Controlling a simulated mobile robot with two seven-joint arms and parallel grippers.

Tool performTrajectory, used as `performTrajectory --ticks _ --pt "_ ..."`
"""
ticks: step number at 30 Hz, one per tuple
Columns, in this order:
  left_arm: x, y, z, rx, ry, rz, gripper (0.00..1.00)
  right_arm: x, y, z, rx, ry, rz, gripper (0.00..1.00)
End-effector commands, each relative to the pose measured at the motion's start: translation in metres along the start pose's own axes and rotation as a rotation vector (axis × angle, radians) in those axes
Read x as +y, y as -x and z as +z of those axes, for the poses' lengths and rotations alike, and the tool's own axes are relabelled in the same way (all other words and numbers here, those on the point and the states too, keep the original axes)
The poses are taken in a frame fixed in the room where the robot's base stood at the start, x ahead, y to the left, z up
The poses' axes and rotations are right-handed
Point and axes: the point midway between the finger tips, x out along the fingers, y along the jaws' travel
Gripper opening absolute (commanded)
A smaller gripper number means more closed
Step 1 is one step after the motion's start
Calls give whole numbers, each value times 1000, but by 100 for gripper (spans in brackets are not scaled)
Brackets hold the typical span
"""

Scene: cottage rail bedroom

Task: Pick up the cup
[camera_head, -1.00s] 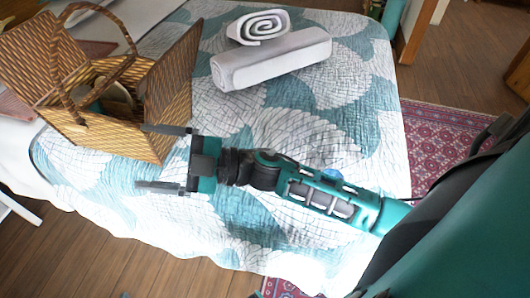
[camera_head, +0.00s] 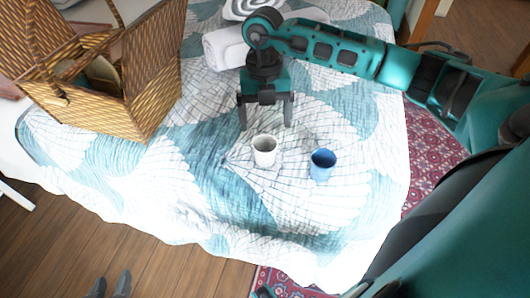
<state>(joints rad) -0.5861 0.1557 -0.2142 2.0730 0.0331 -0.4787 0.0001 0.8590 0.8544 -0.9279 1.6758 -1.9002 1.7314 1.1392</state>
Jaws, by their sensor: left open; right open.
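A white cup (camera_head: 264,151) and a blue cup (camera_head: 322,164) stand upright on the bed, the blue one to the right. My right gripper (camera_head: 266,127) is open and empty, pointing down. Its two fingertips appear just behind the white cup's rim, one to each side; I cannot tell their exact height above the bed. My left gripper (camera_head: 110,285) is at the bottom left edge, its two fingers apart and empty, far from both cups. The rest of it is cut off.
A wicker picnic basket (camera_head: 152,85) with its lids open stands at the left of the bed (camera_head: 190,205). The front of the bed is clear.

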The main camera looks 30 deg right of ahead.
Motion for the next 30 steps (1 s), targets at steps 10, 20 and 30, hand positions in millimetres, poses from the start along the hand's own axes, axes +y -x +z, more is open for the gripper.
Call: performTrajectory --ticks 10,20,30 --pt "1 -4 9 -6 2 2 43 2 -43 -1 0 4 4 90" --pt "2 -8 18 -10 7 2 43 4 -83 -10 4 4 3 90" --pt "3 -9 19 -10 14 2 43 4 -94 -9 0 4 5 89"
